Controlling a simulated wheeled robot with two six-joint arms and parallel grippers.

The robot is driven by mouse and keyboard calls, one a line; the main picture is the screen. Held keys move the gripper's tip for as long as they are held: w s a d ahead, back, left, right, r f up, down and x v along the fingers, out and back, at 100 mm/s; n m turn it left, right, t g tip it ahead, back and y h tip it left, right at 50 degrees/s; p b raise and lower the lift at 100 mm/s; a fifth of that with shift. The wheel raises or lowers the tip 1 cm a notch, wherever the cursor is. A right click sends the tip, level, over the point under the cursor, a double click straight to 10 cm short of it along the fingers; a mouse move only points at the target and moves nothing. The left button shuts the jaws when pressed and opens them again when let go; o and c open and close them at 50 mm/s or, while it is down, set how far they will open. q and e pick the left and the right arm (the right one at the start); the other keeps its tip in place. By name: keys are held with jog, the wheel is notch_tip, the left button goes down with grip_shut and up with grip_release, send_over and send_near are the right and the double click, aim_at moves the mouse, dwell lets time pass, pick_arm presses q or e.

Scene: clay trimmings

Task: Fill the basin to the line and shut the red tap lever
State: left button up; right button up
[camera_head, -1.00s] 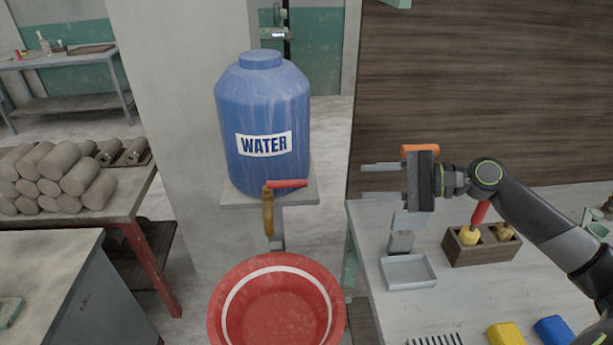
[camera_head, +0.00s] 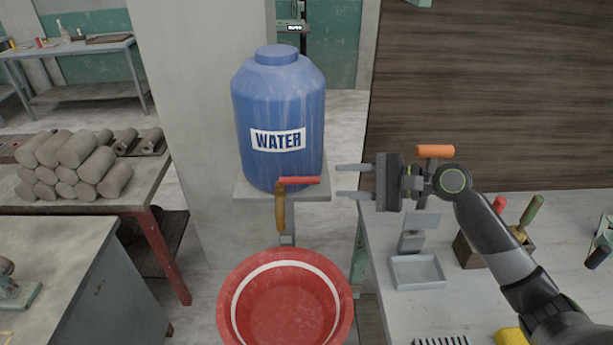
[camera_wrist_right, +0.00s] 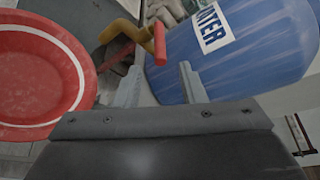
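The blue water barrel (camera_head: 278,105) stands on a small shelf, with a brass tap (camera_head: 281,212) below its front. The red tap lever (camera_head: 298,180) points sideways to the right; in the right wrist view the lever (camera_wrist_right: 160,43) lies ahead, between the finger lines. The red basin (camera_head: 233,290) with a white line inside sits under the tap. I cannot make out a water stream or a water surface in it. My right gripper (camera_head: 338,181) is open and empty, its fingers pointing left, just right of the lever's end and apart from it. My left gripper is out of view.
The shelf (camera_head: 252,192) juts out below the barrel. On the right, a worktable holds a grey tray (camera_head: 417,272) and a wooden tool block (camera_head: 466,252). Clay logs (camera_head: 75,150) are stacked on a table at the left. Open floor lies between the tables.

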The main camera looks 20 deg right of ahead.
aim_at(318, 180)
jog(key=p+x, duration=0.2)
jog(key=x, duration=0.7)
jog(key=shift+w+a+f, duration=0.1)
jog(key=shift+a, duration=0.1)
grip_shut()
